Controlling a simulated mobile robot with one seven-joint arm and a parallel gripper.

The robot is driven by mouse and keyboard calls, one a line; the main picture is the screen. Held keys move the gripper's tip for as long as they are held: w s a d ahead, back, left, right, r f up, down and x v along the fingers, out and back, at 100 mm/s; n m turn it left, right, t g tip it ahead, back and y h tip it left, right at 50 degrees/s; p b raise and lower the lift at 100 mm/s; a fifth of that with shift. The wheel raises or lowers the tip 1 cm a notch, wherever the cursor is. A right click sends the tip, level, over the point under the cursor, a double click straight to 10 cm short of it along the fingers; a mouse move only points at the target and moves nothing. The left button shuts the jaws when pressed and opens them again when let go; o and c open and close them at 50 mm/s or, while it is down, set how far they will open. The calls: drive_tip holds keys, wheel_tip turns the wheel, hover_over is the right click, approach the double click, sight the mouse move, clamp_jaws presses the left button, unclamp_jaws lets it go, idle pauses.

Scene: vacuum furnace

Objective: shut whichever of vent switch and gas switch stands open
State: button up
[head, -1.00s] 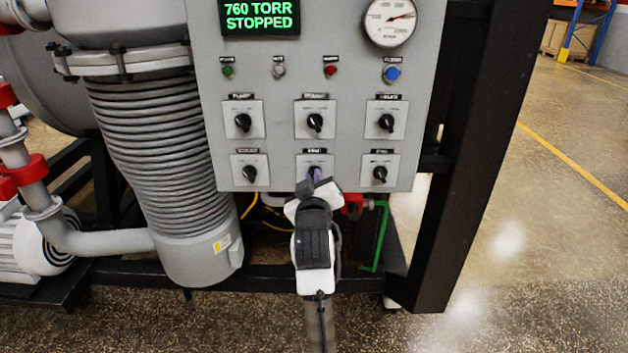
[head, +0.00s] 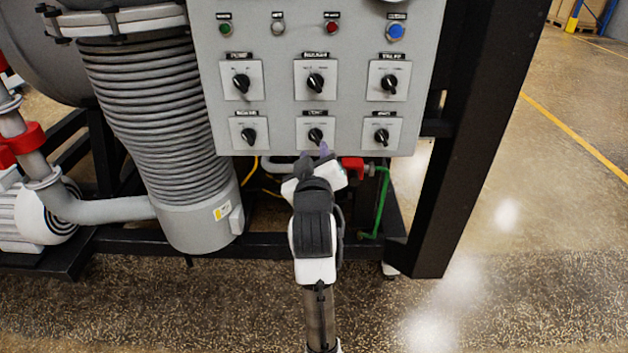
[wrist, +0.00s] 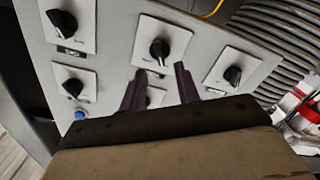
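The control panel has two rows of three black rotary knobs. The bottom-middle switch (head: 315,135), whose blurred label looks like the vent one, is straight ahead of my gripper (head: 317,152). The bottom-right switch (head: 381,136) seems to be the gas one; its label is blurred too. In the wrist view, turned about upside down, my gripper (wrist: 158,70) has its two dark fingers apart with nothing held. The bottom-middle knob (wrist: 160,49) shows just beyond the fingertips, apparently untouched. The bottom-right knob (wrist: 62,21) is at upper left. I cannot read the marked positions.
Above are three more knobs, including the top-middle one (head: 315,83), and a row of lights and buttons with a blue button (head: 396,31). A ribbed column (head: 150,120) stands left, a black frame post (head: 465,140) right. Red and green piping (head: 382,205) lies below the panel.

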drive_tip(key=s+p, duration=0.8)
drive_tip(key=p, duration=0.3)
drive_tip(key=shift+s+p, duration=0.15)
drive_tip(key=shift+p, duration=0.15)
